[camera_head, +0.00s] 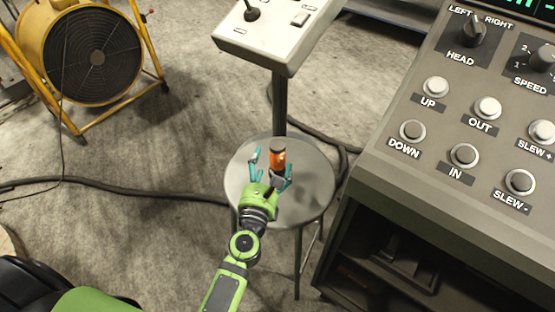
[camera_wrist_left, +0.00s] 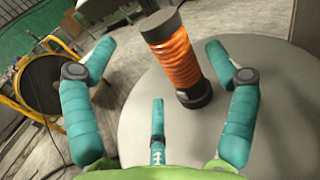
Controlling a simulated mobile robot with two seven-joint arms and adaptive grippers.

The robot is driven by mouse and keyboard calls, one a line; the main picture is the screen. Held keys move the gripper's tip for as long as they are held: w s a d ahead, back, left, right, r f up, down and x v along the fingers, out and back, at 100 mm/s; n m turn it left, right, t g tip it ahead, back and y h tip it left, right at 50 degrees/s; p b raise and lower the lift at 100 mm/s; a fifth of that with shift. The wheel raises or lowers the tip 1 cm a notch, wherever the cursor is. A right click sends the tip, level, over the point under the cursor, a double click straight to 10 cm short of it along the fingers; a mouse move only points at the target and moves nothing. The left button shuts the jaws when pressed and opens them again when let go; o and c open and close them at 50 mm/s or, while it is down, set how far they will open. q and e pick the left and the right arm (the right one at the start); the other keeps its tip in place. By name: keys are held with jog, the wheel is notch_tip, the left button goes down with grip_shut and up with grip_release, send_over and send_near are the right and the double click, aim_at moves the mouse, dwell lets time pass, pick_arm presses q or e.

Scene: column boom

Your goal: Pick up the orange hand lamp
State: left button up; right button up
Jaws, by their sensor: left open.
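The orange hand lamp (camera_head: 278,159) has a ribbed orange body with dark ends. It stands upright on the round grey stool (camera_head: 314,188). In the left wrist view the lamp (camera_wrist_left: 175,65) stands just beyond my fingers, towards the right finger, with a gap to each side finger. My left gripper (camera_head: 272,167) is open, its teal fingers above the stool top and around the near side of the lamp. The left gripper (camera_wrist_left: 165,70) also shows empty in the left wrist view. The lower part of the lamp is partly hidden by my gripper in the head view. My right gripper is not in view.
A grey control console (camera_head: 450,140) with buttons and knobs stands close on the right. A white joystick panel (camera_head: 283,32) on a post stands behind the stool. A yellow fan (camera_head: 92,52) is at the upper left. Dark cables (camera_head: 120,190) cross the floor.

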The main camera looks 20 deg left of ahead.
aim_at(272, 157)
pick_arm(q)
jog(key=w, duration=0.5)
jog(key=c, duration=1.5)
jog(key=shift+r, duration=0.1)
jog(key=shift+c, duration=0.2)
jog(key=shift+r, duration=0.1)
